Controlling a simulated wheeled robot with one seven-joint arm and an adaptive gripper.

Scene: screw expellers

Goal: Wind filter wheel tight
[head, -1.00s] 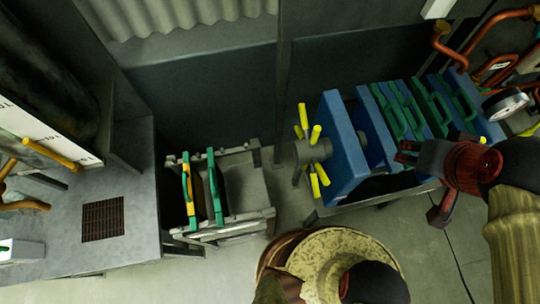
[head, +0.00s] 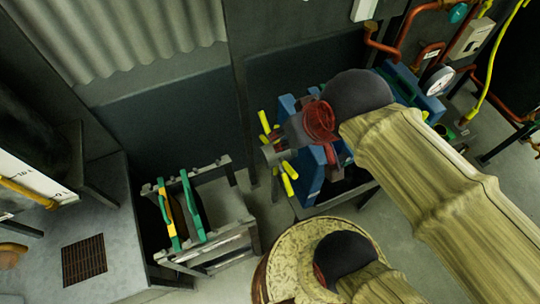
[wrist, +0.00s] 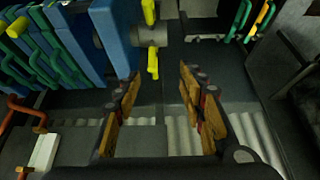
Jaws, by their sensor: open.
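The filter wheel is a grey hub with several yellow spoke handles. In the head view a yellow handle (head: 289,169) and others show, while my arm's end partly covers the hub. In the wrist view the hub (wrist: 150,36) lies just beyond the fingertips, with one yellow handle (wrist: 153,63) pointing down toward the gap between them. My gripper (wrist: 160,78) is open and empty, its two wood-coloured finger pads well apart. In the head view my gripper (head: 308,134) is over the wheel and the front blue plate; its fingers are partly hidden. I cannot tell whether it touches the wheel.
Blue press plates (wrist: 115,40) with green handles stand behind the wheel. A low grey frame (head: 232,225) with green and yellow handled plates stands to the left in the head view. Orange pipes (head: 428,55) and a gauge (head: 437,80) are at the right. Floor is clear between frame and press.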

